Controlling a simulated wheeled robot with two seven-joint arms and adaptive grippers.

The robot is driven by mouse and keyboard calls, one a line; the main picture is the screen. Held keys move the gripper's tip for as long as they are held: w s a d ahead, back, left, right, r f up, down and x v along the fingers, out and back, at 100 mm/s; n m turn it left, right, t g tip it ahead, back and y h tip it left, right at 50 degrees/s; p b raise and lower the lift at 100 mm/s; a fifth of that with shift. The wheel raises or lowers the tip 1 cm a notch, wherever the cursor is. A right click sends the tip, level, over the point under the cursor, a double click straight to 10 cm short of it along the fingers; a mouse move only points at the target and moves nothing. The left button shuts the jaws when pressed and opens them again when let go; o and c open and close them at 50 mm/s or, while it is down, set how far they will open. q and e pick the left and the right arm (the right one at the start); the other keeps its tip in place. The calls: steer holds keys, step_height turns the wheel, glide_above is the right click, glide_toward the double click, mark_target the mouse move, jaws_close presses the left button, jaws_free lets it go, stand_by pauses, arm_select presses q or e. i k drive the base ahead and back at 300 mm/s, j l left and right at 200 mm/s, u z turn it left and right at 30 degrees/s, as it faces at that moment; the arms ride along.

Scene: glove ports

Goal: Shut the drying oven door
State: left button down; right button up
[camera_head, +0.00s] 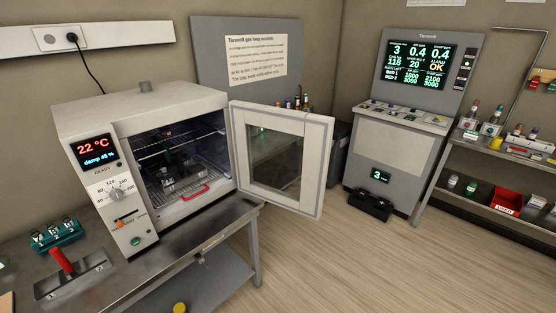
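The drying oven (135,122) is a pale box on the steel bench at the left. Its display reads 22 °C. The oven door (311,165) is a white-framed panel with a dark window. It stands wide open, swung out to the right from the right edge of the oven's opening. Inside the lit chamber are wire racks, a dark rack of items (172,165) and a red-handled piece (193,191) near the front. Neither of my grippers is in view.
The steel bench (190,245) carries a green rack (58,235) and a red-handled lever plate (75,275) left of the oven. A grey console (391,150) stands at the back right, beside shelving (480,160). The wooden floor in front of the door is clear.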

mark_target(317, 130)
steer(key=i+l+u, duration=0.4)
steer(key=l, duration=0.2)
steer(key=i+l+u, duration=0.2)
steer(key=l, duration=0.15)
steer(key=l+u, duration=0.2)
steer(key=l, duration=0.15)
steer(key=i+l+u, duration=0.2)
steer(key=l, duration=0.2)
steer(key=i+l+u, duration=0.1)
steer(key=l+u, duration=0.2)
steer(key=l, duration=0.2)
steer(key=l+u, duration=0.3)
steer(key=l, duration=0.15)
steer(key=i+l+u, duration=0.25)
steer(key=l+u, duration=0.25)
steer(key=l, duration=0.2)
steer(key=i+l+u, duration=0.1)
steer(key=l+u, duration=0.15)
steer(key=l, duration=0.15)
steer(key=i+l+u, duration=0.3)
steer(key=l, duration=0.15)
